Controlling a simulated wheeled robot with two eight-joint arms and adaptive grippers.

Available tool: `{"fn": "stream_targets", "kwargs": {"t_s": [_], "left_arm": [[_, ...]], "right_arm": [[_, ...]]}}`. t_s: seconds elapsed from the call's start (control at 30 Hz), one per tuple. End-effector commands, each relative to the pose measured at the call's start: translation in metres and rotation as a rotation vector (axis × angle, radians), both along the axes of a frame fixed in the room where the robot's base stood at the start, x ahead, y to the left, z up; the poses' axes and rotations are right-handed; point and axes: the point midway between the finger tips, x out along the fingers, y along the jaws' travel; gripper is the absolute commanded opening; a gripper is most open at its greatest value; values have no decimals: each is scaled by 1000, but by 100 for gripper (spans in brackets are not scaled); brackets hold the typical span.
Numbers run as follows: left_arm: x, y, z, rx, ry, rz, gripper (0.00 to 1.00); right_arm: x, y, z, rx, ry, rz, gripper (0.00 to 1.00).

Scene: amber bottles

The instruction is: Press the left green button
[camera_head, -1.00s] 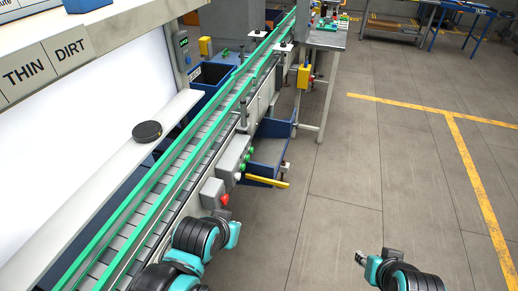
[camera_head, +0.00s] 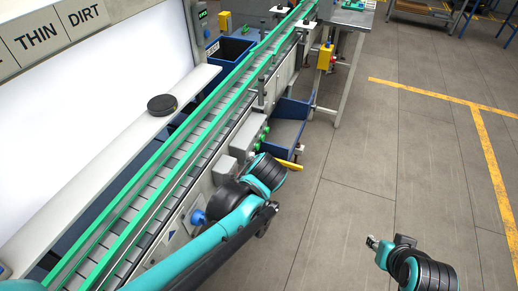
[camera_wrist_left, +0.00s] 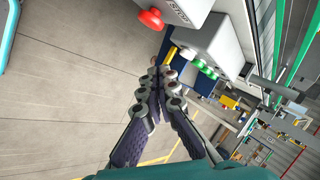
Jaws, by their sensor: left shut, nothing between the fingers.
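Two green buttons (camera_head: 264,133) sit on a grey control box on the conveyor's side, with a pale button (camera_head: 250,154) nearer me. In the left wrist view the green buttons (camera_wrist_left: 205,68) stick out from the grey box (camera_wrist_left: 222,40), up and right of my fingertips. My left gripper (camera_wrist_left: 157,76) is shut and empty, its fingertips apart from the buttons in that picture. In the head view my wrist hides its fingers. My right gripper (camera_head: 373,242) hangs over the floor at the lower right; its finger state is unclear.
A red button (camera_wrist_left: 151,18) on another grey box is close above my left fingers. A blue knob (camera_head: 198,217) is on the conveyor side. The green-railed conveyor (camera_head: 190,150) runs alongside, with a black disc (camera_head: 162,105) on the ledge. A blue bin (camera_head: 287,125) and yellow bar (camera_head: 287,164) are beyond.

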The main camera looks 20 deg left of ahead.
Motion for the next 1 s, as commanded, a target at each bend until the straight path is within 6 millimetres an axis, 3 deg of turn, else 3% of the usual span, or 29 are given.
{"fn": "stream_targets", "kwargs": {"t_s": [0.03,0.2,0.4,0.63,1.0], "left_arm": [[20,-5,-6,101,22,-71,0],[77,-20,-25,485,110,-293,0],[124,-50,-49,893,209,-474,0],[142,-75,-66,1156,281,-554,0],[144,-80,-68,1201,295,-564,0]], "right_arm": [[0,0,-3,0,0,0,34],[0,0,-9,0,0,0,34],[0,0,-15,0,0,0,34],[0,0,-17,0,0,0,34],[0,0,-17,0,0,0,34]]}}
